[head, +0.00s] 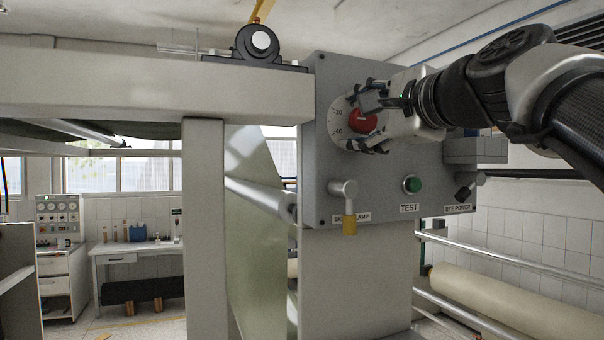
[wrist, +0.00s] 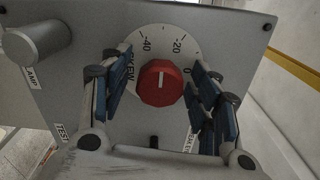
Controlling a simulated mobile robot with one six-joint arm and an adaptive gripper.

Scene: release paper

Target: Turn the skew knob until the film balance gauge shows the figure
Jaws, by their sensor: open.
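The red skew knob (head: 362,121) sits on a white dial on the grey control panel (head: 385,200). In the wrist view the knob (wrist: 161,82) has a white pointer line pointing up the picture, between the -40 and -20 marks of the dial (wrist: 155,42). My gripper (head: 372,120) is at the panel, and in the wrist view its blue-padded fingers (wrist: 158,90) stand open on both sides of the knob. A gap shows between each finger and the knob. I cannot pick out the film balance gauge.
Below the dial are a clamp lever (head: 347,205) with a yellow tip, a green TEST button (head: 412,184) and a black EYE POWER switch (head: 464,192). A pale film web (head: 255,210) hangs left of the panel. A bench (head: 140,248) stands behind at left.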

